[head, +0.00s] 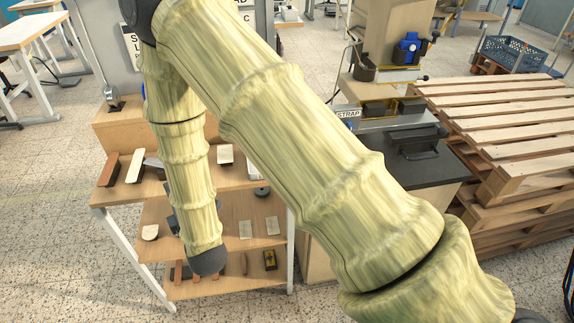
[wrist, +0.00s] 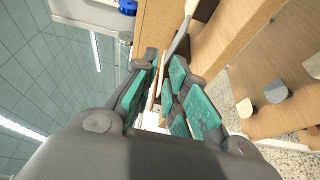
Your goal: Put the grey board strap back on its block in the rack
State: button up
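In the wrist view my gripper (wrist: 164,62) has its two teal-padded fingers with a narrow gap between them. Thin tan and pale strips show in the gap; I cannot tell whether they are gripped or lie behind. A grey strip (wrist: 180,36) with a dark end lies just past the fingertips. In the head view a grey piece (head: 153,162) lies on the rack's top board (head: 122,190), partly behind my arm, next to a cream piece (head: 136,165) and a red-brown piece (head: 108,168). I cannot tell which is the board strap.
Lower shelves hold small pieces, including a cream one (head: 150,232) and pale plates (head: 272,225). Stacked pallets (head: 510,130) fill the far right.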

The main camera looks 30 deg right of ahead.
jog(key=s+d+f+m+g, duration=0.5)
jog(key=s+d+f, duration=0.15)
jog(key=f, duration=0.45)
jog(key=s+d+f+m+g, duration=0.45)
jog(key=s+f, duration=0.35)
jog(key=f, duration=0.3)
jog(key=s+d+f+m+g, duration=0.2)
jog(key=s+d+f+m, duration=0.1)
jog(key=s, duration=0.5)
jog(key=s+d+f+m+g, duration=0.3)
jog(key=s, duration=0.5)
jog(key=s+d+f+m+g+h, duration=0.1)
jog(key=s+d+f+m+g, duration=0.2)
jog(key=s, duration=0.5)
jog(key=shift+s+d+f+m, duration=0.3)
jog(key=shift+d+f+m, duration=0.05)
jog(key=shift+g, duration=0.25)
